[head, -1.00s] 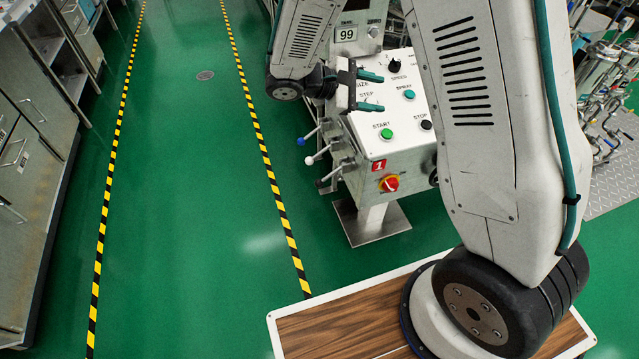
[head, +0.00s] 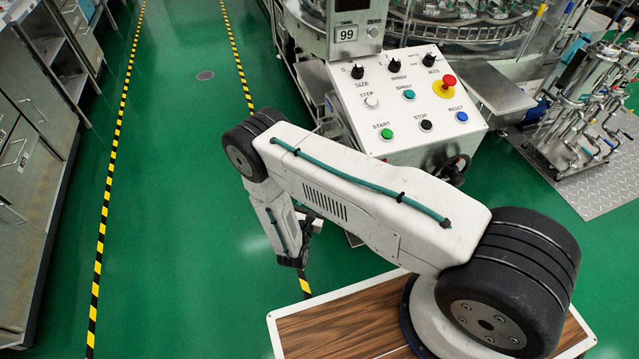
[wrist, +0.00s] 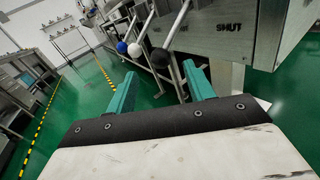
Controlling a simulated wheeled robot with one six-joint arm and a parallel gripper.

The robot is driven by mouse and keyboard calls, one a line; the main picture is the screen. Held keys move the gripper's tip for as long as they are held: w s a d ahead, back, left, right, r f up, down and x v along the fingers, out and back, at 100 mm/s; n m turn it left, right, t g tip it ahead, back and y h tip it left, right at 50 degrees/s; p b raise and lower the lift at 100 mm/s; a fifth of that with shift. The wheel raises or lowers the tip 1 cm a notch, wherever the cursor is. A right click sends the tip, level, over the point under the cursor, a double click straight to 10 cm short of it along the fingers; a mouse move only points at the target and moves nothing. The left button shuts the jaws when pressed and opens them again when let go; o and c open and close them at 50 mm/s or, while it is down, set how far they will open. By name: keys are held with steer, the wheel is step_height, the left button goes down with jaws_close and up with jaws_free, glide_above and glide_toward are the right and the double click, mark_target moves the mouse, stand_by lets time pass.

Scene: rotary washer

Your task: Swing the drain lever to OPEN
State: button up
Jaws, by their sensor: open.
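Three ball-ended levers stick out from the side of the machine's control box in the wrist view: one with a blue ball (wrist: 121,47), one with a white ball (wrist: 135,51) and one with a black ball (wrist: 160,57). A "SHUT" label (wrist: 235,27) is on the box face to the right of the black one. No drain label is readable, so I cannot tell which lever is the drain. My gripper (wrist: 160,72) is open and empty, its teal fingers pointing toward the levers. The black ball shows between the fingertips, apparently beyond them. My arm hides the levers in the head view.
The control panel (head: 372,103) has several knobs and buttons, with a red emergency button (head: 449,81) at its right. A bottle-like rack (head: 580,115) stands at the right. Open green floor (head: 190,190) lies left of the box, with yellow-black tape lines.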

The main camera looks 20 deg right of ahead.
steer(key=shift+f+x, duration=0.2)
steer(key=shift+x, duration=3.6)
